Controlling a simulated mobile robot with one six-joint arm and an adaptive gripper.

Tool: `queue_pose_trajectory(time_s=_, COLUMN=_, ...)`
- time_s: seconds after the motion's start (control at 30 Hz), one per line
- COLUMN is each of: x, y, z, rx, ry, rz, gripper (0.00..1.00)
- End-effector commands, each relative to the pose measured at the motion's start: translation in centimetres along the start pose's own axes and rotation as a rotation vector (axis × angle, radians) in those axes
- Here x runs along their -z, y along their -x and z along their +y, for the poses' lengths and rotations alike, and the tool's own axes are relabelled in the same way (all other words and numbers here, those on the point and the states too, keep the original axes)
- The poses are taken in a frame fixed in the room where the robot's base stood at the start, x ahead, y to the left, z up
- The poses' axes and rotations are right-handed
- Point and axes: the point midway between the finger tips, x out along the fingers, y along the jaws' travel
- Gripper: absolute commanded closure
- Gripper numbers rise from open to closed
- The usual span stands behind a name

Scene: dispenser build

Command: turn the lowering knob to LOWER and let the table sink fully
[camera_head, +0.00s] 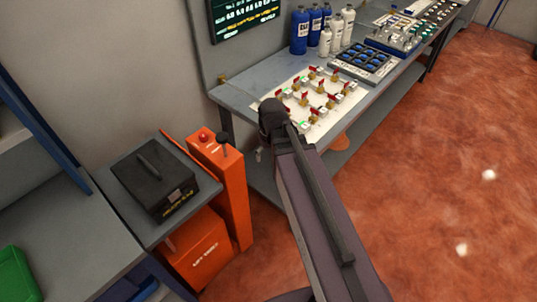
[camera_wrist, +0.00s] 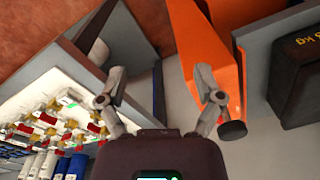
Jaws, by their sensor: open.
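The orange lift table's control post (camera_head: 226,190) stands beside its grey top (camera_head: 124,203). A red button (camera_head: 204,136) and a black knob (camera_head: 224,139) sit on the post's upper end. The top is held well above the orange base (camera_head: 197,250) and carries a black case (camera_head: 152,178). In the wrist view my gripper (camera_wrist: 160,76) is open and empty, with the orange post (camera_wrist: 205,35) beyond its right finger. A dark round knob (camera_wrist: 232,130) appears beside that finger; contact cannot be told. The knob's markings are not readable. In the head view my fingers are mostly hidden.
A workbench (camera_head: 235,95) right of the post carries a white panel of red-handled valves (camera_head: 318,98), bottles (camera_head: 300,30) and a tray (camera_head: 366,62). My arm reaches over its near edge. A shelf with a green bin (camera_head: 14,272) stands at left. Open floor lies right.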

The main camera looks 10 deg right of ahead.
Motion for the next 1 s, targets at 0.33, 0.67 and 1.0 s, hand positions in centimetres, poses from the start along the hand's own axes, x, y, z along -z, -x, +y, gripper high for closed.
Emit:
queue_pose_trajectory(time_s=0.33, x=0.0, y=0.0, z=0.0, rx=0.0, ry=0.002, rz=0.0, gripper=0.15)
queue_pose_trajectory(time_s=0.67, x=3.8, y=0.7, z=-1.3, rx=-0.004, ry=0.167, rz=-0.003, gripper=0.15)
queue_pose_trajectory(time_s=1.0, x=14.2, y=2.5, z=-6.8, rx=-0.016, ry=0.709, rz=-0.017, gripper=0.15)
